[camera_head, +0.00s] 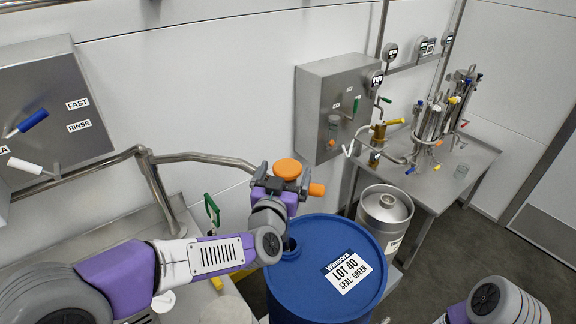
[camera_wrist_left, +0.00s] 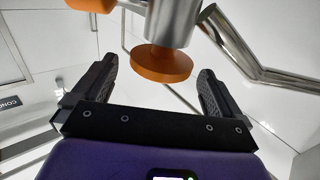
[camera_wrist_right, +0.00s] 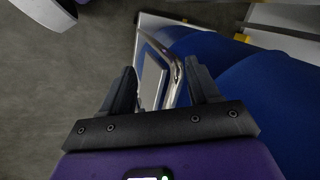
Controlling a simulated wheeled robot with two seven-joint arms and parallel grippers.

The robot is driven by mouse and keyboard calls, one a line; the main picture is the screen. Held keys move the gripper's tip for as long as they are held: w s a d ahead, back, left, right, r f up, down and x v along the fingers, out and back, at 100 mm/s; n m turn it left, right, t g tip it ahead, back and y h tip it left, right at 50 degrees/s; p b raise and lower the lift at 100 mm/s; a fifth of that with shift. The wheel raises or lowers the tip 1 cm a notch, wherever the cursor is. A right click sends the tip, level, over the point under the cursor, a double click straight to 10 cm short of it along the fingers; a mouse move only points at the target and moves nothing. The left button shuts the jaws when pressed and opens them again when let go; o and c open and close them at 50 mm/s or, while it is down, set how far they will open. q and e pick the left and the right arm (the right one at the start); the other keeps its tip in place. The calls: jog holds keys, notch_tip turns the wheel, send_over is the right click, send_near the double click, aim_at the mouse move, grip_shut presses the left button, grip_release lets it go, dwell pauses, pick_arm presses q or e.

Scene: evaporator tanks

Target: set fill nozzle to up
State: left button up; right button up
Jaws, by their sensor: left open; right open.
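A metal fitting with a flat orange knob (camera_head: 287,168) and an orange side grip (camera_head: 317,190) stands above the blue drum; I take it for the fill nozzle. My left gripper (camera_head: 282,178) is open around the knob's area, seen from behind and below. In the left wrist view the orange knob (camera_wrist_left: 160,65) sits between the open fingers, apart from both, under a metal cylinder (camera_wrist_left: 172,22). Its outlet and how it points are hidden. My right gripper (camera_wrist_right: 159,68) is open and empty; the head view shows only its arm at the lower right.
A blue drum (camera_head: 310,292) with a lot label stands below the left gripper. A bent steel pipe (camera_head: 205,158) runs along the wall. A steel keg (camera_head: 384,212) and a steel table (camera_head: 470,160) stand right. In the right wrist view a metal frame (camera_wrist_right: 172,65) lies beyond the fingers.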

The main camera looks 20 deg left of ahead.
aim_at(287, 166)
pick_arm(q)
jog(key=shift+w+a, duration=0.1)
jog(key=shift+w, duration=1.5)
jog(key=shift+c, duration=0.5)
jog(key=c, duration=1.3)
notch_tip(287, 166, up, 27)
jog(key=p, duration=2.2)
jog(key=shift+f, duration=0.15)
jog(key=o, duration=1.4)
jog(key=shift+f, duration=0.1)
